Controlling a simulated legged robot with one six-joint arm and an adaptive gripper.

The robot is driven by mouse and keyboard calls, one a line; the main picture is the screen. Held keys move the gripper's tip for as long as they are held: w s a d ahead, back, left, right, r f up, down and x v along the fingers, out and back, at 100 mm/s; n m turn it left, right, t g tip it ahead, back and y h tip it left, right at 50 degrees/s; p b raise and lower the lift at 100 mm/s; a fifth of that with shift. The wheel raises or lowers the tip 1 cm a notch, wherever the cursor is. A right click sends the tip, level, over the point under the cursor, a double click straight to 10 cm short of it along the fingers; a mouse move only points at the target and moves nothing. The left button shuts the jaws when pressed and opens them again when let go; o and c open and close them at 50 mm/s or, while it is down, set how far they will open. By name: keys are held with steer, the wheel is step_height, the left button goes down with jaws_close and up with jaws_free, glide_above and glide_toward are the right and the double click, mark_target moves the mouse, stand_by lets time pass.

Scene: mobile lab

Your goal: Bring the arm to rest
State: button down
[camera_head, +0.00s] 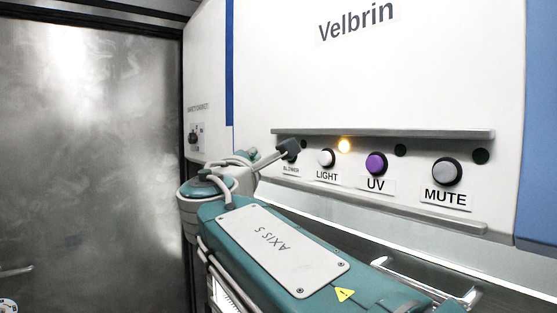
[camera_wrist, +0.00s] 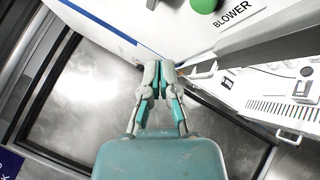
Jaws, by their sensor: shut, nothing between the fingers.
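My arm reaches across the head view, its teal and white links in front of the white Velbrin cabinet (camera_head: 370,80). My gripper (camera_head: 288,150) is at the left end of the button panel, just above the BLOWER label, and hides the blower button there. In the wrist view my gripper (camera_wrist: 158,72) has its grey and teal fingers together, with nothing between them. The green blower button (camera_wrist: 203,5) shows at the top edge of that view, above and to the right of the fingertips, apart from them.
The panel also has a white LIGHT button (camera_head: 326,158), a lit amber lamp (camera_head: 344,146), a purple UV button (camera_head: 376,163) and a grey MUTE button (camera_head: 447,171). A silver handle (camera_head: 425,282) lies below, close to my arm. A metal door (camera_head: 90,150) stands at left.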

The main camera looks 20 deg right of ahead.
steer(key=s+d+f+m+g+y, duration=0.1)
steer(key=s+d+f+m+g, duration=0.2)
steer(key=f, duration=0.4)
steer(key=s+d+f+m+g+y, duration=0.1)
steer(key=s+d+f+m+g, duration=0.1)
steer(key=s+f+m, duration=0.3)
steer(key=s+d+f+m+g+y, duration=0.1)
steer(key=s+d+f+g, duration=0.15)
steer(key=f, duration=0.55)
steer(key=s+a+f+m+g+y, duration=0.2)
steer(key=s+f+m, duration=0.3)
steer(key=s+f, duration=0.3)
steer(key=s+a+f+m+g+y, duration=0.3)
steer(key=s+f, duration=0.5)
steer(key=f, duration=0.3)
steer(key=shift+a+f+m+y, duration=0.3)
steer(key=shift+a+m+y, duration=0.1)
steer(key=shift+m+y, duration=0.45)
steer(key=shift+w, duration=0.1)
